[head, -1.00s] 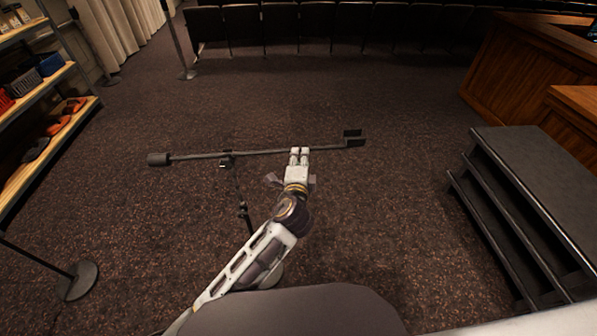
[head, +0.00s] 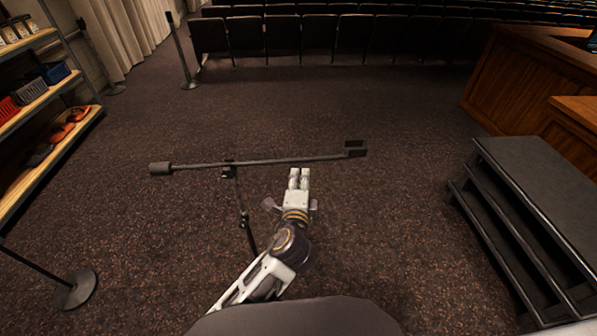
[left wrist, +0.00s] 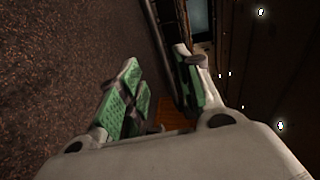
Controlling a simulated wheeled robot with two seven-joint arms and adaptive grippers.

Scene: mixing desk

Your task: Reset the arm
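My left gripper (head: 299,179) reaches forward in the middle of the head view, on the near side of a dark boom stand. The long boom (head: 265,162) lies nearly level across the picture, with a thick weight at its left end and a forked holder (head: 354,149) at its right end. A gap shows between my fingertips and the boom. The left wrist view shows the two green-padded fingers (left wrist: 160,75) apart, with nothing between them. My right gripper is in neither view.
Black steps (head: 540,185) and a wooden desk (head: 530,85) stand at the right. A shelf (head: 45,150) with bins is at the left. A round post base (head: 76,289) is at the lower left. Rows of seats (head: 330,35) line the back.

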